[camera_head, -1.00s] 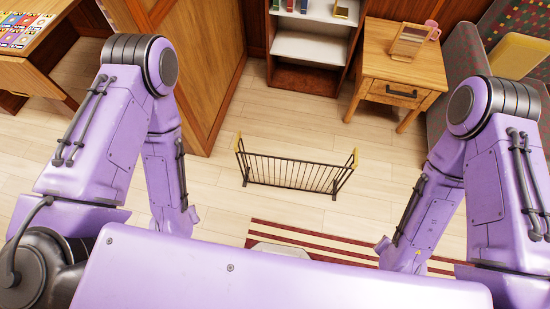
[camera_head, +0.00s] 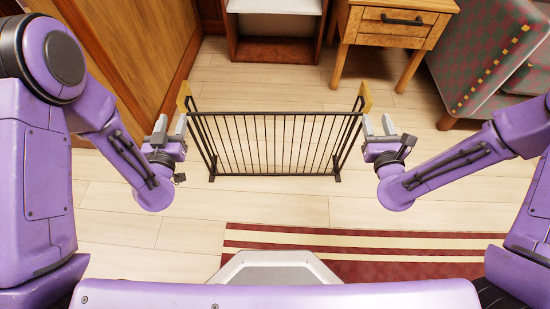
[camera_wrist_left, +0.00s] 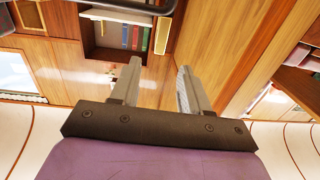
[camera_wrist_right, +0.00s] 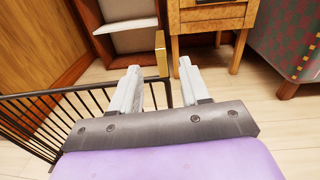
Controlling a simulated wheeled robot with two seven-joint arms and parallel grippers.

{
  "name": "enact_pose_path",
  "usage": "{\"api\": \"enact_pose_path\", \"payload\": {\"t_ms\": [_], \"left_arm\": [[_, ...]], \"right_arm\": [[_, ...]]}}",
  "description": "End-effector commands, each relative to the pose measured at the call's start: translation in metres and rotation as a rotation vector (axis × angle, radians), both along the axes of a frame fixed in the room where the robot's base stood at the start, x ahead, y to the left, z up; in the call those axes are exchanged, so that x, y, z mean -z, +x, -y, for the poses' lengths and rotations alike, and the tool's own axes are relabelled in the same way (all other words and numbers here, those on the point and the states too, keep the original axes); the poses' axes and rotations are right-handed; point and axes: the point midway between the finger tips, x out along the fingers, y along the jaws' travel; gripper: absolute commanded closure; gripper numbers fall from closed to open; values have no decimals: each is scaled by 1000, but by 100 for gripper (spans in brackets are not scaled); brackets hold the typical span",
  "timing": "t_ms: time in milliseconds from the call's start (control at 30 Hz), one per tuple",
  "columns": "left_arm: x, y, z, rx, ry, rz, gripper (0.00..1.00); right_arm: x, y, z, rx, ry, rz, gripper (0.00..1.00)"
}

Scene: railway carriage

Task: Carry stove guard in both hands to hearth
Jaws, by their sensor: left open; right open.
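The stove guard (camera_head: 270,145) is a dark barred metal fence with side wings and a brass-coloured handle at each end. It stands upright on the plank floor in front of me. My left gripper (camera_head: 171,125) is open near the left handle (camera_head: 184,97), apart from it in the head view. My right gripper (camera_head: 378,125) is open just in front of the right handle (camera_head: 366,97). In the right wrist view the right handle (camera_wrist_right: 160,55) shows just beyond the gap between the fingers (camera_wrist_right: 158,75). I cannot make out the hearth.
A bookcase (camera_head: 274,50) and a small wooden table with a drawer (camera_head: 395,22) stand behind the guard. A patterned seat (camera_head: 480,65) is at the right, a wood partition (camera_head: 140,50) at the left. A red striped rug (camera_head: 400,262) lies in front of me.

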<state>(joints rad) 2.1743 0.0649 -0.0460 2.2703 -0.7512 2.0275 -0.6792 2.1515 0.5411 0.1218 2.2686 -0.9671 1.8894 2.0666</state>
Motion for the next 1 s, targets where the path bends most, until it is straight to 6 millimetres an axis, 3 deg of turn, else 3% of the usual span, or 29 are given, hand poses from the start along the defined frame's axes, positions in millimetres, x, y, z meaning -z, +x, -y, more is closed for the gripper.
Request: {"api": "enact_pose_path", "payload": {"t_ms": [467,1000], "left_arm": [[-1,10,1,5,3,20,54],[0,99,0,3,3,18,54]], "right_arm": [[-1,9,1,-1,46,22,54],[-1,99,0,-1,45,21,54]]}}
